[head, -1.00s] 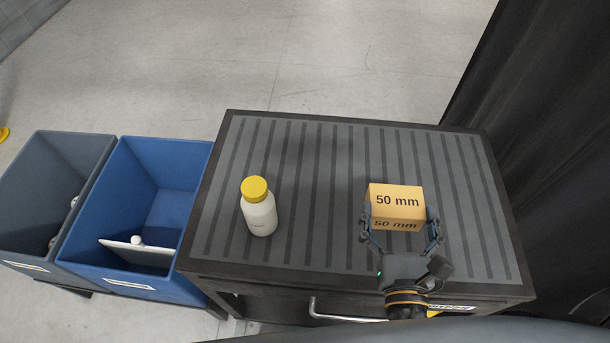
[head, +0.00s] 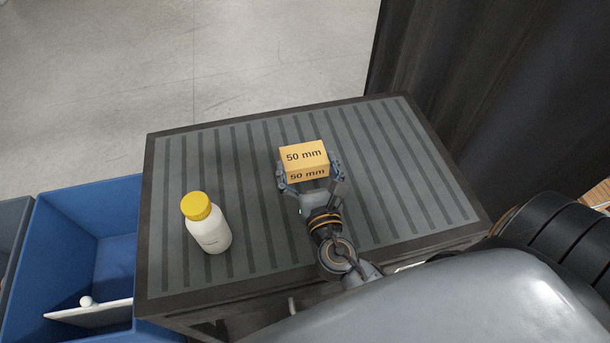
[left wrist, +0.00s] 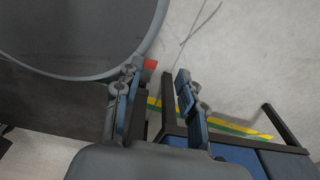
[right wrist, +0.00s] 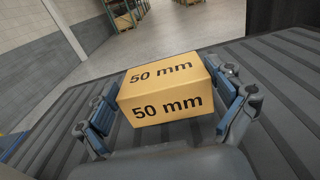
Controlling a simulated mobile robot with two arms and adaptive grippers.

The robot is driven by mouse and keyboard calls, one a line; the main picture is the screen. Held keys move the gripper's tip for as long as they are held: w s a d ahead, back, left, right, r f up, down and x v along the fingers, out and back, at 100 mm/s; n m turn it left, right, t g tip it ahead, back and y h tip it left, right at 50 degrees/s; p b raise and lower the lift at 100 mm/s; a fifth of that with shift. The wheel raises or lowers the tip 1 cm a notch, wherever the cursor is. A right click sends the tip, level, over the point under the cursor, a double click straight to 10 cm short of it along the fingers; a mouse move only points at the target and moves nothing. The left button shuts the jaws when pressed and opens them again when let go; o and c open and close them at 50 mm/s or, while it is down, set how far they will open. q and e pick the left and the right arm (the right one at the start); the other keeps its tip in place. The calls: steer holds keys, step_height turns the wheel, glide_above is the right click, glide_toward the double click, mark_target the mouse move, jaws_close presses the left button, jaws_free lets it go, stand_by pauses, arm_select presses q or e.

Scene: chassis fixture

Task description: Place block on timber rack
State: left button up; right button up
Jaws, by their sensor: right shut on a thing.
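The yellow-orange block (head: 304,158), marked "50 mm", is over the ribbed grey top of the dark cabinet. My right gripper (head: 308,172) is shut on it, with one finger at each side. The block also shows large between the fingers in the right wrist view (right wrist: 166,95). I cannot tell how far it is above the cabinet top. My left gripper (left wrist: 158,72) shows only in the left wrist view, open and empty. No timber rack is clearly visible; a small wood-coloured patch (head: 599,196) shows at the right edge of the head view.
A white bottle with a yellow cap (head: 207,224) stands on the cabinet top (head: 250,262), left of the block. A blue bin (head: 60,225) holding a white flat piece stands to the left. A dark curtain-like surface (head: 480,80) rises behind at the right. The rest of the cabinet top is clear.

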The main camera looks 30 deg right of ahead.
mark_target(307, 179)
steer(key=shift+w+f, duration=0.2)
steer(key=f+b, duration=0.3)
steer(key=shift+w, duration=0.25)
steer(key=shift+f+b, duration=0.35)
steer(key=shift+b, duration=0.2)
steer(key=shift+r, duration=0.1)
steer(key=shift+f, duration=0.2)
steer(key=o, duration=0.9)
steer(key=shift+o, duration=0.2)
